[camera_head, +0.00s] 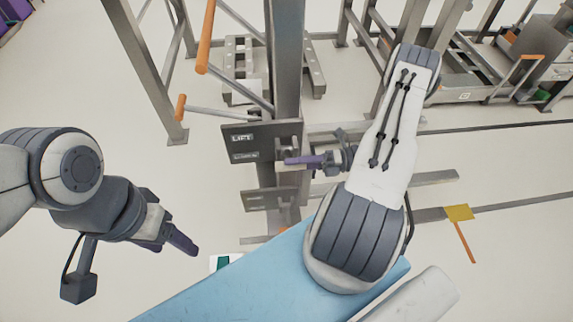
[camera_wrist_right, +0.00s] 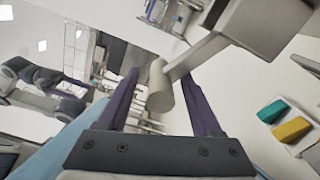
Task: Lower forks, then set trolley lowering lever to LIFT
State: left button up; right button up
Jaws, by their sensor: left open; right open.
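The trolley's grey mast (camera_head: 287,70) stands upright in the middle of the head view. A dark plate (camera_head: 262,140) on it bears the word LIFT and a smaller label below. My right gripper (camera_head: 290,160) is at this plate's right side, its purple fingers pointing left. In the right wrist view my right gripper (camera_wrist_right: 159,75) is open, with a pale cylindrical knob (camera_wrist_right: 160,90) on a bar between its fingers. I cannot tell whether they touch it. My left gripper (camera_head: 180,240) is open and empty at the lower left, apart from the trolley.
Two orange-handled bars, an upper one (camera_head: 205,38) and a lower one (camera_head: 181,107), stick out left of the mast. Teal (camera_wrist_right: 273,111) and yellow (camera_wrist_right: 292,130) pieces sit on a pale panel. Floor around my left gripper is clear.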

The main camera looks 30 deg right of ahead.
pick_arm(q)
jog(key=shift+f+b, duration=0.5)
jog(key=shift+f, duration=0.15)
pick_arm(e)
jog(key=v, duration=0.8)
pick_arm(q)
jog(key=shift+s, duration=0.1)
pick_arm(e)
jog(key=shift+s, duration=0.1)
